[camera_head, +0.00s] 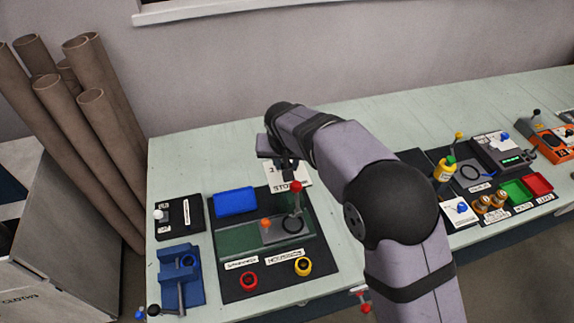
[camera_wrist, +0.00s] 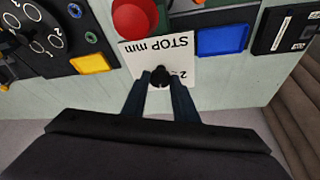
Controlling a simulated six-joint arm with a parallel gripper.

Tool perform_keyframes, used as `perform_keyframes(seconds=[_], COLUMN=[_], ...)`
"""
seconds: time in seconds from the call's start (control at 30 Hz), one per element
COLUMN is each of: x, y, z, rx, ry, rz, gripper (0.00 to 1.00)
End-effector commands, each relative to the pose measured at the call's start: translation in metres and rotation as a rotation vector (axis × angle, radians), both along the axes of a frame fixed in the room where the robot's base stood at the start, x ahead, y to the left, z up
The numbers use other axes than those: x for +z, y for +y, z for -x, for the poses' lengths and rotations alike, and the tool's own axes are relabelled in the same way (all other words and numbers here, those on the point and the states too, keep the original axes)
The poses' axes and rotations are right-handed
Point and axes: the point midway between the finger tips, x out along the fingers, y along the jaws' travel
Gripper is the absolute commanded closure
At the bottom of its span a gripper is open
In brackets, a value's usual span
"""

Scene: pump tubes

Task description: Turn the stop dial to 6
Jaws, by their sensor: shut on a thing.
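The stop dial is a small black knob (camera_wrist: 159,76) on a white card marked "STOP mm" (camera_wrist: 150,52), upside down in the wrist view. The card (camera_head: 303,177) shows partly in the head view, at the back of the dark board. My gripper (camera_wrist: 160,84) has one finger on each side of the knob and is shut on it. In the head view my gripper (camera_head: 285,168) is over the card, and my arm hides part of it. A "2" shows near my right finger; the other figures and the dial's pointer are hidden or unclear.
A red ball-topped lever (camera_head: 296,186) stands close to the card; its ball (camera_wrist: 135,17) also shows in the wrist view. A blue tray (camera_head: 235,202) lies left. A yellow tray (camera_wrist: 90,64) and a black numbered dial (camera_wrist: 35,30) are on the wrist view's left.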

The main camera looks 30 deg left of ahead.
Motion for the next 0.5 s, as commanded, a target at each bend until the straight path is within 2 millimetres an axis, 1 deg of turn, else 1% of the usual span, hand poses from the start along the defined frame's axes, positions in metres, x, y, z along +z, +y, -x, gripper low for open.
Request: perform_keyframes(seconds=[0.17, 0.5], x=[-0.0024, 0.001], y=[0.003, 0.0058], z=[0.0003, 0.0002], rx=[-0.156, -0.482], ry=[-0.003, -0.003], rz=[-0.001, -0.001], gripper=[0.96, 0.96])
